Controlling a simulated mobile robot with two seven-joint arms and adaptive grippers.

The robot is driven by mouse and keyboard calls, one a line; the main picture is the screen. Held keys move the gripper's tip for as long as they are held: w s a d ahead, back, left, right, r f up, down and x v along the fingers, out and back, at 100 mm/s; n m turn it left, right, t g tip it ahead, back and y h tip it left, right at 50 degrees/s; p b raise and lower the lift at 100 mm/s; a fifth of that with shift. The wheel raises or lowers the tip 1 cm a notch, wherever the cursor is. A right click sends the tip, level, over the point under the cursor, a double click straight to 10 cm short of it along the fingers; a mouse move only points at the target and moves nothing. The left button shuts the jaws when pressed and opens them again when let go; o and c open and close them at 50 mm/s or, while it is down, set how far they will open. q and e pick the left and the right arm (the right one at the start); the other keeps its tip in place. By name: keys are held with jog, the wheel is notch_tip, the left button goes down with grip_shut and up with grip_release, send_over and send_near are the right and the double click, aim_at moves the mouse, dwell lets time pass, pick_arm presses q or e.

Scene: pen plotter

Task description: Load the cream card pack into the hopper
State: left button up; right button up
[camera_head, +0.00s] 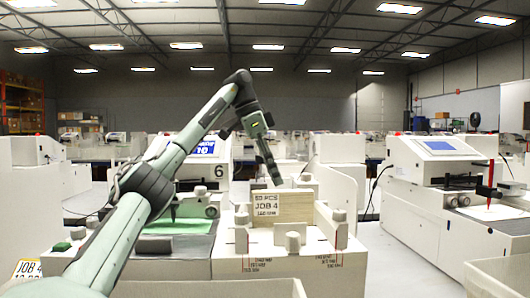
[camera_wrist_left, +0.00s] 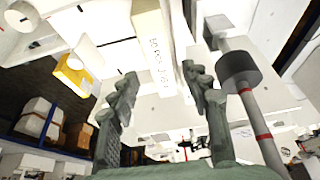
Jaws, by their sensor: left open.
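The cream card pack (camera_head: 284,206), labelled JOB 4, stands upright among the grey-capped posts of the white hopper (camera_head: 290,262). I cannot tell how deep it sits. In the left wrist view a pale block with printed text, apparently the pack (camera_wrist_left: 153,45), lies ahead, in line with the gap between the fingers. My left gripper (camera_head: 273,178) hangs just above the pack's top edge, tilted down. Its fingers in the left wrist view (camera_wrist_left: 163,100) are apart with nothing between them. A grey-capped post with red bands (camera_wrist_left: 238,70) is close to one finger. My right gripper is out of view.
A plotter with a blue screen (camera_head: 200,148) and a green sheet (camera_head: 178,226) stands left of the hopper. Another plotter (camera_head: 440,165) with a red pen (camera_head: 490,183) is at right. A yellow-edged JOB 4 label (camera_head: 27,269) shows at lower left.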

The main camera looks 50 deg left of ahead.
pick_arm(q)
jog(key=v, duration=0.6)
jog(key=shift+r, duration=0.2)
